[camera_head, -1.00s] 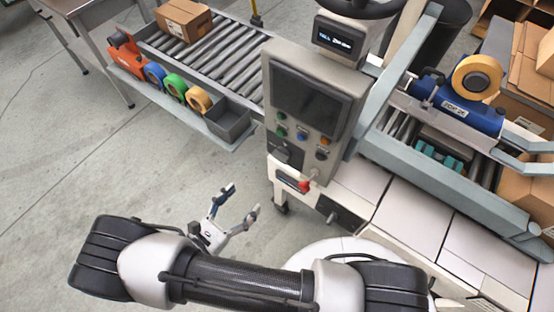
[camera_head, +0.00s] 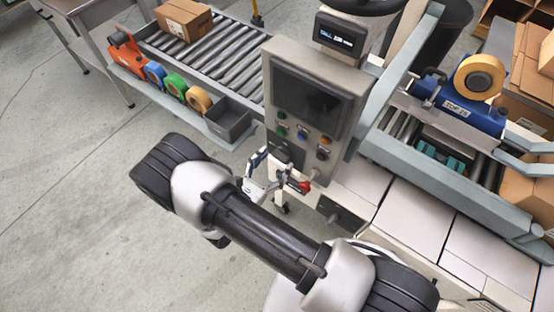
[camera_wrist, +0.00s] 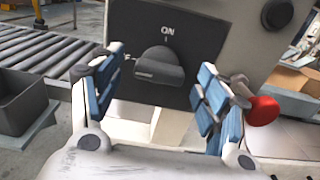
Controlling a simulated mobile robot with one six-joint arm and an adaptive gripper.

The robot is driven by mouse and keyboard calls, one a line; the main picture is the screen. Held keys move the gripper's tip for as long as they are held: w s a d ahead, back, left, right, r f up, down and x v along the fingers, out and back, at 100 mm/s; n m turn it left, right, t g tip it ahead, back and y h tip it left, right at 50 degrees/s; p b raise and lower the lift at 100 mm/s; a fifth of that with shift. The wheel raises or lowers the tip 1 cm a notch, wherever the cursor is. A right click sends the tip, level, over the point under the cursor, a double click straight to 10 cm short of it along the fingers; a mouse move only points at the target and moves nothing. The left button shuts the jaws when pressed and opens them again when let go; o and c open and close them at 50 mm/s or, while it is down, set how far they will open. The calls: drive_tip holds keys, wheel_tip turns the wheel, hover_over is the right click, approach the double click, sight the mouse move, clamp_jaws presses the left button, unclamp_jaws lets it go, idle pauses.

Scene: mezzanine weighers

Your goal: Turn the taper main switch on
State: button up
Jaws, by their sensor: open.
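The main switch is a black rotary knob (camera_wrist: 160,68) on a dark plate (camera_wrist: 190,22) marked ON above it. The knob's bar lies roughly crosswise, with a pale mark at its lower left, not under the ON mark. In the head view the dark switch plate (camera_head: 290,150) is low on the grey control panel (camera_head: 335,75), and my arm's end partly covers that area. My gripper (camera_wrist: 163,80) is open, with its blue-padded fingers on either side of the knob in the wrist view. I cannot tell whether they touch it.
A red knob (camera_wrist: 262,110) sits close to the right finger. Coloured buttons (camera_head: 302,135) are above the switch. A grey bin (camera_head: 228,118), tape rolls (camera_head: 175,86) and a roller conveyor (camera_head: 225,50) are to the left. The blue taper head (camera_head: 468,112) is at right.

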drive_tip(key=shift+w+d, duration=0.45)
drive_tip(key=shift+w, duration=0.15)
drive_tip(key=shift+c, duration=0.3)
drive_tip(key=c, duration=1)
